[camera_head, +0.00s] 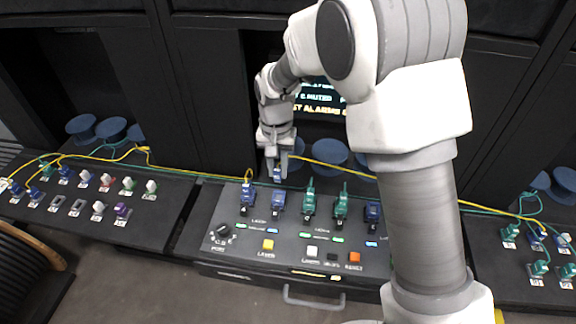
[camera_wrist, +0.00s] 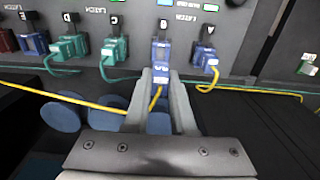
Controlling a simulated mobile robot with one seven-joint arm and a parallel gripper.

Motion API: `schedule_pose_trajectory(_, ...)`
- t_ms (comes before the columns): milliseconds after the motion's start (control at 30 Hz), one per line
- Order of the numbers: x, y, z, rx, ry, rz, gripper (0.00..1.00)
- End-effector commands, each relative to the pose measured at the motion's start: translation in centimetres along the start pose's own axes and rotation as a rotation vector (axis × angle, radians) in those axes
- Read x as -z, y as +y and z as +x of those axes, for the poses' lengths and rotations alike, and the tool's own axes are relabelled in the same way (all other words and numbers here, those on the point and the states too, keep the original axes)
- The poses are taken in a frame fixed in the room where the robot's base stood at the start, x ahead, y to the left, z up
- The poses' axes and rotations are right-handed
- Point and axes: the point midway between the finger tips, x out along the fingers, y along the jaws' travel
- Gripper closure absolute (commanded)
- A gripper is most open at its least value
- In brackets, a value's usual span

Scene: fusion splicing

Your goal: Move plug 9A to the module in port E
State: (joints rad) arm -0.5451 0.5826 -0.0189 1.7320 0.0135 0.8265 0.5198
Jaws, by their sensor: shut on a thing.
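My gripper (camera_head: 275,172) is above the second module from the left in the console row. In the wrist view my gripper (camera_wrist: 160,88) is shut on a blue plug (camera_wrist: 159,72) with a yellow cable; its label is too small to read. The plug lines up with the blue module in port B (camera_head: 278,201); I cannot tell whether it is seated or just clear. The module in port E (camera_head: 373,212) is blue, at the right end of the row, partly beside my arm. In the wrist view this module (camera_wrist: 35,43) shows no cable.
Port A (camera_head: 247,196) holds a blue plug with a yellow cable. Ports C (camera_head: 309,202) and D (camera_head: 341,206) hold green plugs with green cables between B and E. Side panels carry several more plugs. Loose yellow cables cross behind the console. Blue spools (camera_head: 322,152) stand behind.

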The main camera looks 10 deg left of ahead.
Motion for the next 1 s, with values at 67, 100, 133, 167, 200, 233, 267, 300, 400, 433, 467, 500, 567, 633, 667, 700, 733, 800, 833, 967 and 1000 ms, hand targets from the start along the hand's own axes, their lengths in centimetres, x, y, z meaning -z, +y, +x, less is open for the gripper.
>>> schedule_pose_trajectory(67,-0.1,-0.1,0.0,0.0,0.0,-0.001,1.0)
schedule_pose_trajectory(100,-0.1,-0.1,0.0,0.0,0.0,0.0,1.0)
schedule_pose_trajectory(133,-0.1,0.1,0.0,0.0,0.0,0.0,1.0)
schedule_pose_trajectory(167,-0.1,0.2,0.0,0.0,0.0,0.001,1.0)
schedule_pose_trajectory(200,-0.1,0.5,0.0,0.0,0.0,0.002,1.0)
schedule_pose_trajectory(233,0.0,0.7,0.0,0.0,0.0,0.003,1.0)
schedule_pose_trajectory(267,0.0,0.9,0.1,0.0,-0.001,0.003,1.0)
schedule_pose_trajectory(300,0.0,1.3,0.1,0.0,0.0,0.003,1.0)
schedule_pose_trajectory(400,0.0,2.3,0.1,0.0,0.0,0.003,1.0)
schedule_pose_trajectory(433,-0.1,2.6,0.0,0.0,0.0,0.004,1.0)
schedule_pose_trajectory(467,-0.1,2.9,0.0,0.0,0.0,0.004,1.0)
schedule_pose_trajectory(500,0.0,3.3,0.0,0.0,0.0,0.003,1.0)
schedule_pose_trajectory(567,0.0,3.9,0.0,0.0,0.0,0.003,1.0)
schedule_pose_trajectory(633,-0.1,4.6,0.1,0.0,-0.001,0.003,1.0)
schedule_pose_trajectory(667,-0.1,4.9,0.0,0.0,-0.001,0.003,1.0)
schedule_pose_trajectory(700,-0.1,5.3,0.0,0.0,0.0,0.003,1.0)
schedule_pose_trajectory(733,-0.1,5.6,0.0,0.0,0.0,0.003,1.0)
schedule_pose_trajectory(800,-0.1,6.3,0.0,0.0,0.0,0.002,1.0)
schedule_pose_trajectory(833,-0.1,6.6,0.0,0.0,0.0,0.002,1.0)
schedule_pose_trajectory(967,0.0,7.9,0.0,0.0,0.0,0.002,1.0)
schedule_pose_trajectory(1000,-0.1,8.3,0.0,0.0,0.0,0.002,1.0)
